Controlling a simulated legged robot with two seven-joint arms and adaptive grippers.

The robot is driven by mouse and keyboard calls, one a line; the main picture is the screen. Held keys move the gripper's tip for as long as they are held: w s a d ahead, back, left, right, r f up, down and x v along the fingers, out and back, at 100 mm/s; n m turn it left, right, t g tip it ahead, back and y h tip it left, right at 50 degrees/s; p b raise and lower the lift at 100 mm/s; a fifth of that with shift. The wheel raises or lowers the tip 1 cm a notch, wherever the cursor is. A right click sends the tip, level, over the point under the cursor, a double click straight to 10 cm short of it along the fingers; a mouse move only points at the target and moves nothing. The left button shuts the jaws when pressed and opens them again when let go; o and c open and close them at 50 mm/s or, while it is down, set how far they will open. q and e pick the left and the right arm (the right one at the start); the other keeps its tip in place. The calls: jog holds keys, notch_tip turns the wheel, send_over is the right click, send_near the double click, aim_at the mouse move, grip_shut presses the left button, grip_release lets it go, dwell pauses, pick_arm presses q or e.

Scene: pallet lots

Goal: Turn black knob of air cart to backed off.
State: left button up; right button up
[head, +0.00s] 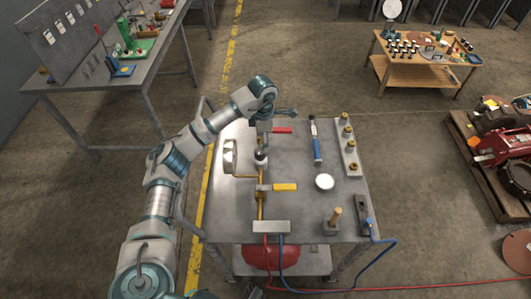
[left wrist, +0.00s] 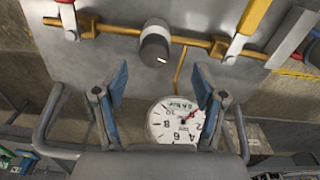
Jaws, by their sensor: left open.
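The black knob (head: 261,156) sits on the brass pipe of the air cart (head: 225,208), near the cart's left side. In the left wrist view the knob (left wrist: 156,46) is a dark round cap with a small white mark, beyond the fingertips. My left gripper (head: 285,111) is over the far part of the cart. In the wrist view its blue fingers (left wrist: 160,88) are spread, with nothing between them and apart from the knob. The round pressure gauge (head: 230,157) stands left of the knob; its dial (left wrist: 176,121) shows behind the fingers.
A red valve handle (head: 282,130) and a yellow one (head: 285,187) flank the knob along the pipe. A blue-handled tool (head: 314,140), a white disc (head: 324,182) and brass fittings (head: 348,145) occupy the cart's right half. Red and blue hoses run off the front.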

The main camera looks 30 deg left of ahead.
aim_at(260, 150)
pick_arm(q)
jog(key=a+f, duration=0.1)
jog(key=f, duration=0.1)
jog(key=a+f, duration=0.1)
jog(key=f, duration=0.2)
jog(key=a+f, duration=0.1)
jog(key=f, duration=0.1)
jog(key=shift+a+f, duration=0.2)
jog(key=shift+a, duration=0.05)
jog(key=shift+d+f, duration=0.25)
jog(key=d, duration=0.2)
jog(key=shift+d+r, duration=0.15)
jog(key=shift+d, duration=0.25)
jog(key=c, duration=0.3)
jog(key=shift+a+f, duration=0.2)
jog(key=shift+a, duration=0.7)
jog(key=c, duration=0.8)
jog(key=shift+s+a+b, duration=0.15)
jog(key=shift+a+b, duration=0.1)
jog(key=shift+b, duration=0.05)
jog(key=shift+c, duration=0.2)
jog(key=shift+d, duration=0.25)
jog(key=shift+d+r, duration=0.1)
jog(key=shift+d, duration=0.1)
jog(key=shift+a, duration=0.1)
pick_arm(e)
jog(key=shift+a+r, duration=0.25)
jog(key=shift+r, duration=0.25)
jog(key=shift+a+r, duration=0.25)
jog(key=shift+r, duration=0.25)
